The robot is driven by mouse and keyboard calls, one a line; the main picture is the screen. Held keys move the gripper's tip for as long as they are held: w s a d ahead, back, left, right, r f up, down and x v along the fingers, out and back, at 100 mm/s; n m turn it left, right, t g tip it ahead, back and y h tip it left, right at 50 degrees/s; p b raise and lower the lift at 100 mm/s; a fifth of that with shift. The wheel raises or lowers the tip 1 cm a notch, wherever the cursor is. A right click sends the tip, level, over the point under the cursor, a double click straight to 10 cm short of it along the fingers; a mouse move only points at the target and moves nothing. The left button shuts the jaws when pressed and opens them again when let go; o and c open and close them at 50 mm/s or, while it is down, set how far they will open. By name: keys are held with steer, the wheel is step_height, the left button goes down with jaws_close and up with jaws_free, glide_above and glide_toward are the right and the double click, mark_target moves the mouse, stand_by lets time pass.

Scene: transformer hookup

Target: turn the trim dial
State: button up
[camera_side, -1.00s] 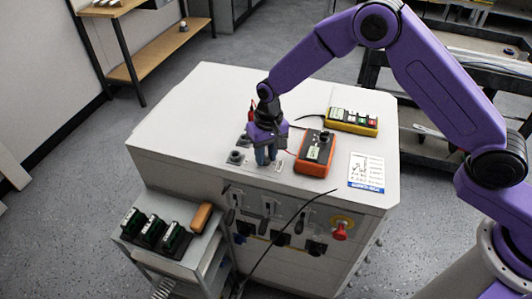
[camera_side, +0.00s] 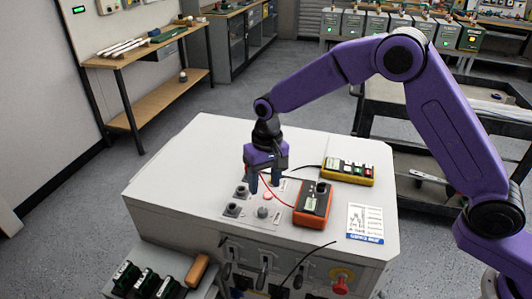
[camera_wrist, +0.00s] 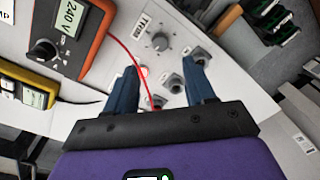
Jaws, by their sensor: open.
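The trim dial (camera_wrist: 160,42) is a grey round knob on a light plate marked TRIM in the wrist view. It also shows on the white cabinet top in the side view (camera_side: 263,212). My gripper (camera_wrist: 163,67) is open and empty, its two blue fingers well apart. In the side view my gripper (camera_side: 265,187) hangs above the cabinet top, behind the dial and apart from it. In the wrist view the dial lies beyond the fingertips, roughly between their lines. Nothing covers the dial in either view.
Grey sockets (camera_wrist: 177,85) sit close to the dial. An orange meter (camera_side: 312,205) reading 240 V stands to its right in the side view, with a thin red wire (camera_wrist: 135,62) crossing near my fingers. A yellow box (camera_side: 347,172) lies behind. The cabinet's left top is clear.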

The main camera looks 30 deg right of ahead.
step_height(320, 180, up, 8)
steer(key=shift+d+r, duration=0.25)
stand_by(0.5)
steer(key=s+d+n, duration=0.4)
steer(key=s+d, duration=0.2)
steer(key=s, duration=0.5)
steer(key=s+d+n, duration=0.4)
steer(key=s+d, duration=0.3)
steer(key=s, duration=0.5)
steer(key=s+d+r+n, duration=0.1)
steer(key=s+d+n, duration=0.3)
steer(key=s+d, duration=0.3)
steer(key=s, duration=0.4)
steer(key=shift+s+d, duration=0.2)
steer(key=shift+s, duration=0.05)
stand_by(1.2)
